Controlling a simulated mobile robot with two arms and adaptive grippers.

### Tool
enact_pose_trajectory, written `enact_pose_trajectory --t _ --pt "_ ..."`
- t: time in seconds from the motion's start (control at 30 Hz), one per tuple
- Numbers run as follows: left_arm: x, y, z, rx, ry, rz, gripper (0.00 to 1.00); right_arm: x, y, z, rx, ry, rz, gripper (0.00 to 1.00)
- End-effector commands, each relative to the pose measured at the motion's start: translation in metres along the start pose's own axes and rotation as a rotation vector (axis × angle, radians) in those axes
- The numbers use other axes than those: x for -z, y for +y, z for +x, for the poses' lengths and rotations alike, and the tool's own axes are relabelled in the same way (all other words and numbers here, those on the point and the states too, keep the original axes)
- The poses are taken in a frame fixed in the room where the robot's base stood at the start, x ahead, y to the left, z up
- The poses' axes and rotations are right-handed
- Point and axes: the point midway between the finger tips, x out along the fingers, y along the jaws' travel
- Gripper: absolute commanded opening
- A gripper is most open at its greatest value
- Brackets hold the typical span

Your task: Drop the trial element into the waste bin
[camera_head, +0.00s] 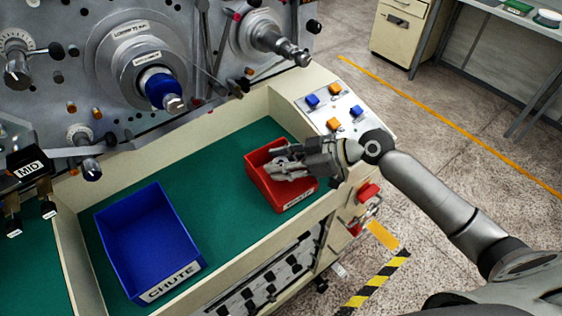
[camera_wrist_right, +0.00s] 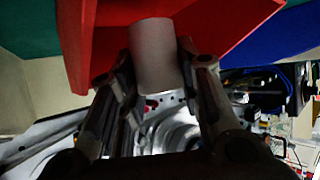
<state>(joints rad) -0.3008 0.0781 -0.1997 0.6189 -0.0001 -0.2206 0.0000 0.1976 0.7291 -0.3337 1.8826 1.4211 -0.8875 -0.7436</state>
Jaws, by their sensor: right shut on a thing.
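The red bin (camera_head: 262,190) stands on the green work surface, with a white label on its front that is hard to read. My right gripper (camera_head: 282,164) is over this bin, its fingers reaching across the opening. In the right wrist view my right gripper (camera_wrist_right: 160,88) is shut on a plain grey cylinder (camera_wrist_right: 153,50), the trial element, with the red bin (camera_wrist_right: 90,40) behind it. In the head view the cylinder cannot be made out among the fingers. My left gripper is not in view.
A blue bin (camera_head: 150,240) labelled CHUTE stands to the left on the green surface (camera_head: 215,190). The winding machine with its spindles (camera_head: 160,88) rises behind. A panel with blue and orange buttons (camera_head: 333,124) lies close to my right wrist.

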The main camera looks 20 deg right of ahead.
Motion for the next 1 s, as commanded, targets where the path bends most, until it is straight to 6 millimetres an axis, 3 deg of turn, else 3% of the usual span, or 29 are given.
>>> enact_pose_trajectory --t 0.13,0.17,0.37,0.73,0.87,1.0 --pt "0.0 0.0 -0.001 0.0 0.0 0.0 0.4 0.001 0.0 0.0 0.0 0.0 0.0 0.08" --pt "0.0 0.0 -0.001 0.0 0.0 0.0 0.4 0.001 0.0 0.0 0.0 0.0 0.0 0.33" --pt "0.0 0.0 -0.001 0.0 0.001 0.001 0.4 0.001 0.0 0.0 -0.001 0.0 0.0 0.57" --pt "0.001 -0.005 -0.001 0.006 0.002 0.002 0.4 0.0 0.001 -0.004 -0.002 -0.001 0.001 0.57" --pt "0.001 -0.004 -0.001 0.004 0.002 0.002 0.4 -0.001 0.001 -0.021 -0.002 -0.003 0.0 0.57" --pt "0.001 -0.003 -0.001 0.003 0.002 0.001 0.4 -0.002 0.001 -0.051 -0.003 -0.006 0.0 0.57"
